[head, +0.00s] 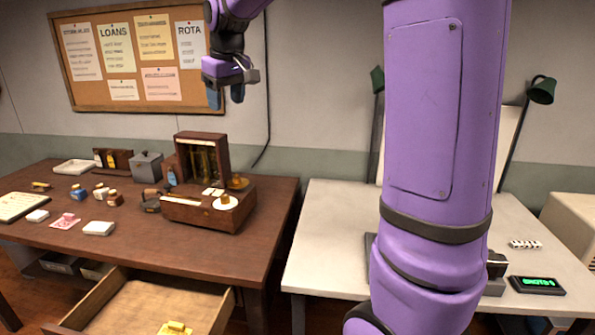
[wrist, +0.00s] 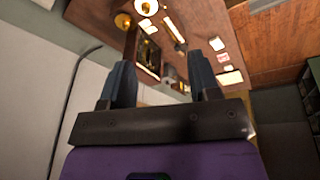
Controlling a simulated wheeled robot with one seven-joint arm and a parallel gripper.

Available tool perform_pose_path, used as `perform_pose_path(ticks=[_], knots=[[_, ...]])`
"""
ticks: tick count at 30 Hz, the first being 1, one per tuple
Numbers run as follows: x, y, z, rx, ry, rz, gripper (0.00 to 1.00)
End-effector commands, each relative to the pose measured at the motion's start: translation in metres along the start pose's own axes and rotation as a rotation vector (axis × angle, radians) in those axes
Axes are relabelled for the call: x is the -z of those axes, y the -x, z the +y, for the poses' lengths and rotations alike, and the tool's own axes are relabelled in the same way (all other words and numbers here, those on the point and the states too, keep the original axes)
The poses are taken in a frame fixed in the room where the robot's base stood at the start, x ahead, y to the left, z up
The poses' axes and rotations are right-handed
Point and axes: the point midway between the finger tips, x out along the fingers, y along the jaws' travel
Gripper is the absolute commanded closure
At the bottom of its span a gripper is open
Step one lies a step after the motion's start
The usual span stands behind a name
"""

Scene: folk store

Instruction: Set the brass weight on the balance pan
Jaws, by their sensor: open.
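A wooden balance box (head: 192,211) with an upright back case stands at the right end of the brown desk. At its right end are a pale round pan (head: 225,205) with a small brass-coloured piece on it, and a brass-coloured disc (head: 238,184) behind. Both also show upper left in the wrist view, as a pale pan (wrist: 146,8) and a brass disc (wrist: 122,21). I cannot tell which brass piece is the weight. A yellow item (head: 175,327) lies in the open drawer, cut by the frame edge. My gripper (head: 227,94) is open and empty, high above the balance; its fingers (wrist: 162,82) are apart.
The brown desk (head: 150,245) holds small bottles, boxes and papers on its left. An open drawer (head: 140,305) juts out in front. A white table (head: 330,225) stands right, partly hidden by my purple arm. A noticeboard (head: 130,60) hangs behind.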

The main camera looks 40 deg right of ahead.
Motion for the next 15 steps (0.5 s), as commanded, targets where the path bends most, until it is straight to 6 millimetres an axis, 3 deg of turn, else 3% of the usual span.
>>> perform_pose_path(ticks=[6,15], knots=[[-0.074,0.035,-0.037,-0.007,-0.043,0.052,0.44],[-0.182,0.049,-0.079,0.001,-0.108,0.12,0.44]])
